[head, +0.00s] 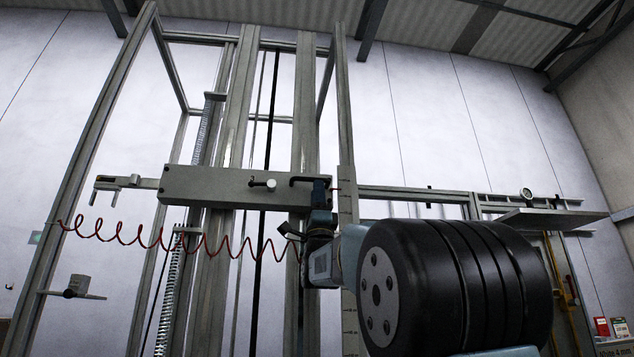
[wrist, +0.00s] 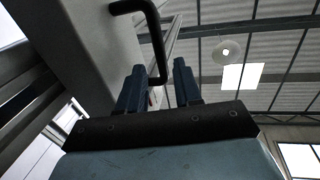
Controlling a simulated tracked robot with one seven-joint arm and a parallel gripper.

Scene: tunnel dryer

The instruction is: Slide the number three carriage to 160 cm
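The carriage (head: 230,187) is a long grey block across the vertical rails of a tall frame; no number on it is legible. A black bar handle (head: 301,180) sits at its right end and also shows in the wrist view (wrist: 153,22). My gripper (head: 321,190) is at this handle. In the wrist view my gripper (wrist: 159,82) has its two fingers apart, with the handle's bar between them; a gap shows on the right side, and contact on the left is unclear. An upright scale (head: 347,225) stands right of the carriage; its figures are unreadable.
A small black knob (head: 263,184) is on the carriage face. A red coiled cord (head: 160,240) hangs below it. A dial gauge (head: 526,194) and a flat shelf (head: 550,217) are at right. A clamp (head: 78,287) juts from the left post.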

